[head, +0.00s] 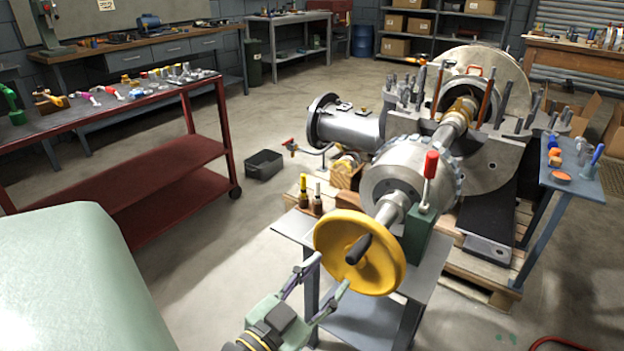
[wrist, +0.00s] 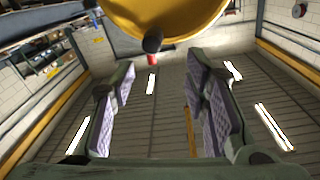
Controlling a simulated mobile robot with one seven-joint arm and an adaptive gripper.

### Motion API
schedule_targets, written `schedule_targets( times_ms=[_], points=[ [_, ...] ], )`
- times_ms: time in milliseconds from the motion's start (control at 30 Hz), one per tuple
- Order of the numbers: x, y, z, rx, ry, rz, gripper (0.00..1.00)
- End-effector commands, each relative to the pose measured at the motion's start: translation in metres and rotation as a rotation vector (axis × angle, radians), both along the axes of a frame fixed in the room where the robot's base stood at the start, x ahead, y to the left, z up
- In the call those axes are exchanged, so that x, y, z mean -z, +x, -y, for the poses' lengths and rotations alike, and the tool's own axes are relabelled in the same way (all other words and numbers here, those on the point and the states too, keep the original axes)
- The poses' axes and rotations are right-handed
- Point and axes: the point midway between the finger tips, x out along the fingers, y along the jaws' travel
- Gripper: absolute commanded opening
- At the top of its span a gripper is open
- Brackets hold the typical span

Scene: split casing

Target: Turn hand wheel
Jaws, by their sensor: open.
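The yellow hand wheel (head: 333,238) stands upright at the near end of the shaft of the split casing, with a black crank handle (head: 358,249) on its face. My gripper (head: 327,271) is open and empty, in front of and below the wheel's lower left rim. In the wrist view, the wheel (wrist: 180,18) fills the top middle and its black handle (wrist: 152,41) hangs down from it. There the spread fingers of my gripper (wrist: 161,75) have nothing between them. The handle shows above the gap between them, and the fingers look apart from both wheel and handle.
The wheel's shaft runs back to a steel drum (head: 392,180) and casing on a pallet (head: 478,290). A red-topped lever (head: 430,165) stands right of the wheel. A red cart (head: 150,170) stands left, with free floor between. A small blue side table (head: 575,178) stands right.

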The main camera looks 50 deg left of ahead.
Motion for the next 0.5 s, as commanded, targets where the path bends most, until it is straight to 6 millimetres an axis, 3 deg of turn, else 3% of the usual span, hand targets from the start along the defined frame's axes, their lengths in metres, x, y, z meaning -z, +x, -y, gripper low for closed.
schedule_targets(
  times_ms=[500],
  points=[
    [-0.001, -0.030, 0.007, 0.000, 0.001, 0.001, 0.42]
  ],
)
